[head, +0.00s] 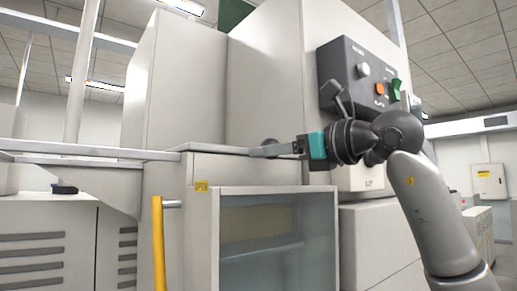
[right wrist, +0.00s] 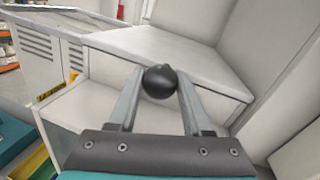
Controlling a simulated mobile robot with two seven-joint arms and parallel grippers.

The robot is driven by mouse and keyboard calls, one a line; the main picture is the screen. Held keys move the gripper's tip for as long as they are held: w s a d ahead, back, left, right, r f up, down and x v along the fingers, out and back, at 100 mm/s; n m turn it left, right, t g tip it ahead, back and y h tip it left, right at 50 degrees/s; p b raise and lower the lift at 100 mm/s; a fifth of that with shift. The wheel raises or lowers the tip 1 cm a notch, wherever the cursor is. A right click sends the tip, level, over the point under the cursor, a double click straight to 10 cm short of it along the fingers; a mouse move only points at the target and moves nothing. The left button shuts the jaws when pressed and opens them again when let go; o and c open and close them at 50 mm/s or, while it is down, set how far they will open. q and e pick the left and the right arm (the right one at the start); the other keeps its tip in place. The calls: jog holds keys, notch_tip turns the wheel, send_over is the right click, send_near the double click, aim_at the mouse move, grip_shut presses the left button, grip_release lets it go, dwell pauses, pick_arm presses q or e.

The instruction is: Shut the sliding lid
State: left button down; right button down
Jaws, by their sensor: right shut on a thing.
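My right gripper (head: 262,151) reaches in from the right at the top edge of the pale machine. In the right wrist view its two fingers (right wrist: 159,90) are shut on a round black knob (right wrist: 160,82). The knob (head: 269,142) shows only partly in the head view, behind the fingers. A flat pale panel, seemingly the sliding lid (right wrist: 170,48), lies just beyond the knob; its thin edge (head: 212,148) shows in the head view. How far the lid is open I cannot tell. My left gripper is not in view.
A glazed front (head: 272,245) sits below the top edge, with a yellow upright bar (head: 158,245) to its left. Tall pale housings (head: 265,75) rise behind. A dark control panel (head: 345,70) with buttons stands above my right forearm.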

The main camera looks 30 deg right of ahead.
jog(key=shift+d, duration=0.1)
jog(key=c, duration=0.7)
grip_release()
jog(key=shift+o, duration=1.4)
jog(key=shift+d, duration=0.25)
jog(key=shift+o, duration=0.3)
jog(key=shift+a, duration=0.1)
jog(key=shift+a, duration=0.1)
jog(key=shift+s, duration=0.1)
